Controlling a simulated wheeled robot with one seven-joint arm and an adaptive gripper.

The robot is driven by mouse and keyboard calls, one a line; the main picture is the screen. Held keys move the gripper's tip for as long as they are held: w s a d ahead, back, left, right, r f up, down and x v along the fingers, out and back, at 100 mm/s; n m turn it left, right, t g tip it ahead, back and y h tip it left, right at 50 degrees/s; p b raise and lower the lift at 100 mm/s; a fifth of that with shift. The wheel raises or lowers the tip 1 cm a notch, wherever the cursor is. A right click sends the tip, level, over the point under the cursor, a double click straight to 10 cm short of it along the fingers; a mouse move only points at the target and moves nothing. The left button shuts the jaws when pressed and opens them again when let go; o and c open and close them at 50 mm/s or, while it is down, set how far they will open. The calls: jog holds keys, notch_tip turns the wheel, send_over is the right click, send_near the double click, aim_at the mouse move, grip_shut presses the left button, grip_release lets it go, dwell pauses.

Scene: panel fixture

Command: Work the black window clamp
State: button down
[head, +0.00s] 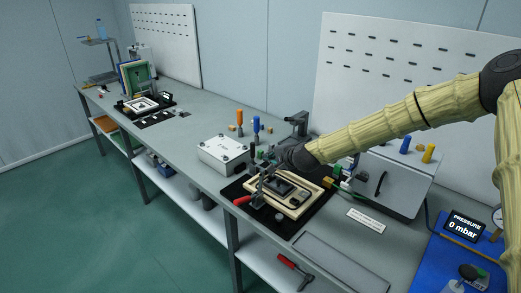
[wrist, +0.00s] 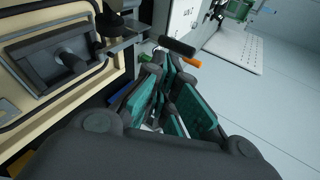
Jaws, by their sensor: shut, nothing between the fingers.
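The black window clamp shows in the wrist view as a black handle (wrist: 177,46) on a metal arm beside the cream panel. My gripper (wrist: 170,70) is shut and empty, with its teal-padded fingertips just below that handle; I cannot tell whether they touch it. In the head view my gripper (head: 265,160) is over the back left edge of the cream panel (head: 303,207), and it and the wrist hide most of the black clamp. A dark window (head: 284,187) is set in the panel. A second clamp with a red handle (head: 243,200) stands at the panel's front left corner.
A white box (head: 223,153) stands left of the panel, with orange and blue handled tools (head: 256,125) behind it. A grey box (head: 385,182) stands to the right. A pressure display (head: 465,226) reads 0 mbar. The bench between panel and front label (head: 366,219) is clear.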

aim_at(253, 153)
jog(key=x, duration=0.2)
jog(key=p+x, duration=0.1)
jog(key=x, duration=0.1)
jog(key=r+p+x, duration=0.1)
jog(key=x, duration=0.1)
jog(key=shift+w+a+f, duration=0.1)
jog(key=shift+w+f, duration=0.05)
jog(key=shift+w, duration=0.35)
jog(key=shift+w+a+p, duration=0.4)
jog(key=shift+w, duration=0.45)
jog(key=shift+a, duration=0.1)
jog(key=shift+r+p, duration=0.25)
jog(key=shift+p, duration=0.25)
